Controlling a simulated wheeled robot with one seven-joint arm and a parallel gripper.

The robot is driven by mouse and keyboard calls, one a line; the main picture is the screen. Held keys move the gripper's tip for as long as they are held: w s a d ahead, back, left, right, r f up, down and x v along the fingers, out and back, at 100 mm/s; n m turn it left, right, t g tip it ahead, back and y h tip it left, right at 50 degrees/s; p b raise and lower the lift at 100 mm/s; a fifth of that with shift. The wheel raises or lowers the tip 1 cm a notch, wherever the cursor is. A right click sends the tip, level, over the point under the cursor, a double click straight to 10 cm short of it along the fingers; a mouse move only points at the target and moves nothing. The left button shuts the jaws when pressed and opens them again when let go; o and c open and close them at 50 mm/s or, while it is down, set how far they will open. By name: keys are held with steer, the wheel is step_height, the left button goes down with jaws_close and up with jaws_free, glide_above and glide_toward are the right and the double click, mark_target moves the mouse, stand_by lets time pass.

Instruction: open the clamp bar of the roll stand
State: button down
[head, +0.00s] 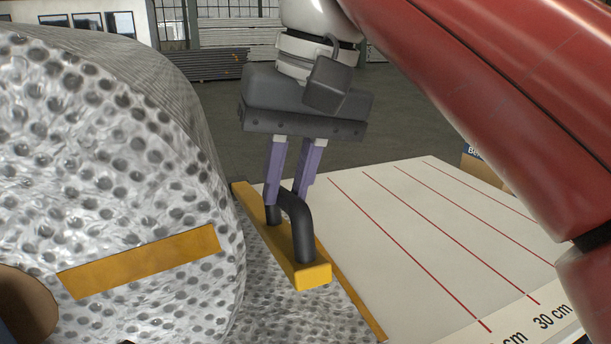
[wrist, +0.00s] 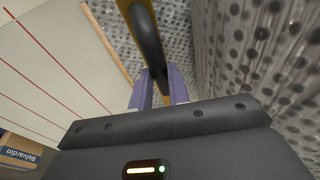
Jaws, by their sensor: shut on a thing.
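The clamp bar (head: 312,277) is a yellow bar with a black arched handle (head: 302,232). It lies low across the bubble-wrap sheet, beside the big roll (head: 120,130). My gripper (head: 287,198) comes down from above with its purple fingers shut on the far part of the black handle. In the wrist view the handle (wrist: 148,45) passes between the fingers (wrist: 157,92), and the yellow bar runs along behind it. The fingers hide part of the handle. I cannot tell whether the bar is lifted clear of the sheet.
The bubble-wrap roll stands close on the left, with a yellow strip (head: 140,262) on its face. A white board with red lines (head: 420,230) and centimetre marks lies to the right. A cardboard box (wrist: 20,152) stands beyond it.

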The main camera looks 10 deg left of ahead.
steer(key=shift+w+a+r, duration=0.15)
steer(key=shift+w+r, duration=0.1)
steer(key=shift+r, duration=0.1)
steer(key=c, duration=1.3)
jaws_free()
steer(key=shift+f, duration=0.15)
